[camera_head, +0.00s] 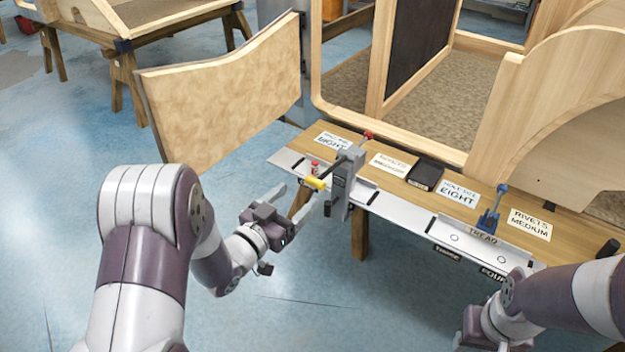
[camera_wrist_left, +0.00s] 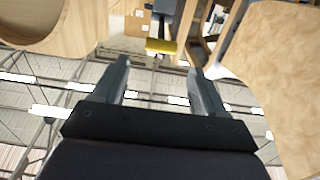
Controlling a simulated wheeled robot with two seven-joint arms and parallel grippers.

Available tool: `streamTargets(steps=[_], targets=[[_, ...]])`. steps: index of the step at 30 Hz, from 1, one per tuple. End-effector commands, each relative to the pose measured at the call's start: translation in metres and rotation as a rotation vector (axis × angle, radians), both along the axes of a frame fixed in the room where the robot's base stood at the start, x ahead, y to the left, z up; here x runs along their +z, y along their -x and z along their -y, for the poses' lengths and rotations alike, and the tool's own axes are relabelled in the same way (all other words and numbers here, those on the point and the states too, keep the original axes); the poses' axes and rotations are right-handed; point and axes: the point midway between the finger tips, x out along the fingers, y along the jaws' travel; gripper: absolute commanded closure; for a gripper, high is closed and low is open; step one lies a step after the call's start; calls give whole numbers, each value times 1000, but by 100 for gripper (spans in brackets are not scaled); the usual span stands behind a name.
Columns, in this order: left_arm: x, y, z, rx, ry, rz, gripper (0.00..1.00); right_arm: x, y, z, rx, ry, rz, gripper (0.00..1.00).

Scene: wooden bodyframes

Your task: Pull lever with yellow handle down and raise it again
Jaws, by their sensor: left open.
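The yellow handle (camera_head: 315,183) is on the lever of a grey upright tool (camera_head: 342,180) mounted at the left end of the bench. The lever's dark arm runs from the handle up to the right toward the tool's top. In the left wrist view the yellow handle (camera_wrist_left: 160,46) lies ahead, centred beyond the fingertips. My left gripper (camera_head: 292,200) is open and empty, just to the left of the handle and a little below it, apart from it. It also shows in the left wrist view (camera_wrist_left: 160,75). My right arm is at the lower right; its fingers cannot be made out.
The wooden bench (camera_head: 391,180) carries label cards, a black box (camera_head: 425,175) and a blue tool (camera_head: 489,215). A metal strip (camera_head: 400,213) runs along its front edge. An open wooden panel (camera_head: 222,95) stands behind my left gripper. Blue floor is clear in front.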

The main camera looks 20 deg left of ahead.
Motion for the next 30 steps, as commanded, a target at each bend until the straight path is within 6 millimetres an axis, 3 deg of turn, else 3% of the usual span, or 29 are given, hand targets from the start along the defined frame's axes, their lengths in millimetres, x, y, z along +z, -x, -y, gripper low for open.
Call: streamTargets(steps=[3,9,15,22,23,29,30], targets=[[-1,-28,12,-4,-1,1,28,-2,0,0,0,0,0,57],[-1,-61,23,0,-1,-2,28,-2,0,0,0,0,0,57],[0,-74,27,1,-1,-2,28,-3,0,0,0,0,0,57],[0,-75,27,2,-1,-3,28,-3,0,0,0,0,0,57],[0,-74,27,2,-1,-3,34,-3,0,0,0,0,0,57],[0,-74,27,2,-1,-3,99,-3,0,0,0,0,0,57],[0,-74,27,2,-1,-3,100,-3,0,0,0,0,0,57]])
